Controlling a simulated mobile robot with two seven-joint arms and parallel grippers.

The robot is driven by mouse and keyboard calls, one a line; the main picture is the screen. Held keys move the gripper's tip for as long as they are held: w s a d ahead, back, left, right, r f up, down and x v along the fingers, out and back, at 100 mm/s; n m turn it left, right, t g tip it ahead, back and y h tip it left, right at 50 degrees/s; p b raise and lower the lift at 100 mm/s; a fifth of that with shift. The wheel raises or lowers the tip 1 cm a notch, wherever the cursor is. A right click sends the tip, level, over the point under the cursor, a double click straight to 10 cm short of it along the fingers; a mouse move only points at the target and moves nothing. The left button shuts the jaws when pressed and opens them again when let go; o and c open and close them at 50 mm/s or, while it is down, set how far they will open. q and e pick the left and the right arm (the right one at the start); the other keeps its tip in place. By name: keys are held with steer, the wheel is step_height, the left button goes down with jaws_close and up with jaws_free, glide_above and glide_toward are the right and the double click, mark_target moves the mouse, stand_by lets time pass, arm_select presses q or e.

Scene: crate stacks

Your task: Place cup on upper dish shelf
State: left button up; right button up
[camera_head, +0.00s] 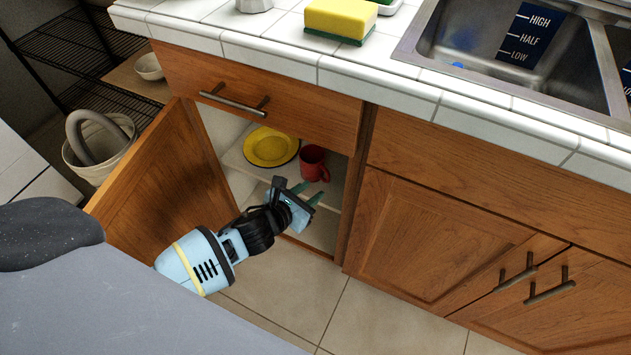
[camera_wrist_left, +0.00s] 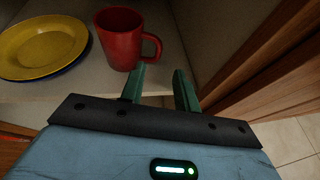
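A red cup (camera_head: 313,163) stands upright on the upper shelf (camera_head: 238,160) inside the open cabinet, to the right of a yellow plate (camera_head: 271,147). In the left wrist view the red cup (camera_wrist_left: 120,40) has its handle on the right, toward my fingers. My left gripper (camera_head: 309,190) is in front of the shelf, just below and in front of the cup. Its two green fingers (camera_wrist_left: 160,88) are apart with nothing between them. They look close to the handle; I cannot tell whether they touch it. My right gripper is not in view.
The cabinet door (camera_head: 165,175) stands open on the left, beside my left arm. A drawer (camera_head: 255,95) is shut above the opening. The counter holds a yellow sponge (camera_head: 340,18) and a sink (camera_head: 500,45). A wire rack and a basket (camera_head: 99,147) are at the left.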

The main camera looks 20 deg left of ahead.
arm_select(q)
steer(key=shift+s+a+r, duration=0.1)
steer(key=shift+s+r, duration=0.1)
steer(key=shift+s, duration=0.25)
steer(key=shift+s, duration=0.1)
steer(key=s+d+f+n+g, duration=0.15)
steer(key=s+f+n, duration=0.25)
steer(key=s+n, duration=0.6)
steer(key=s+d+f+n+g, duration=0.15)
steer(key=s+f+n, duration=0.25)
steer(key=s+n, duration=0.6)
steer(key=s+a+r+n+g, duration=0.1)
steer(key=s+n+g, duration=0.1)
steer(key=s+n, duration=0.6)
steer(key=s+a+r+n+g+y, duration=0.1)
steer(key=s+a+n+g, duration=0.1)
steer(key=s+n, duration=0.7)
steer(key=s, duration=0.7)
steer(key=shift+s, duration=0.4)
steer(key=shift+r, duration=0.15)
